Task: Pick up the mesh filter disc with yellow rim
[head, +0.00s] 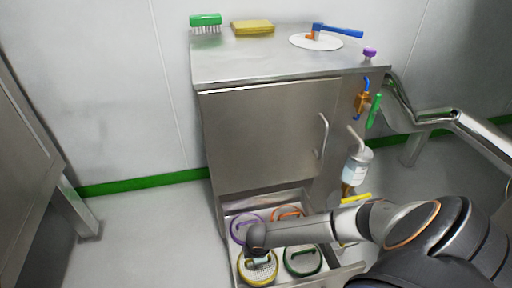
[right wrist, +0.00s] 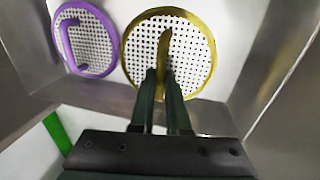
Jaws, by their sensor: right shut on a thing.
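The mesh filter disc with yellow rim (right wrist: 196,48) is a round white perforated disc with a yellow handle across it. In the head view the yellow-rimmed disc (head: 264,274) is at the front left of the open drawer, partly covered by my right arm. My right gripper (right wrist: 163,78) is shut on the disc's yellow handle. Whether the disc is lifted off the drawer floor I cannot tell. My left gripper is not in view.
The drawer also holds a purple-rimmed disc (head: 238,229), an orange-rimmed disc (head: 287,212) and a green-rimmed disc (head: 317,262). Metal drawer walls (right wrist: 275,60) stand close around. A steel cabinet (head: 265,135) rises behind, with a bottle (head: 357,168) at its right side.

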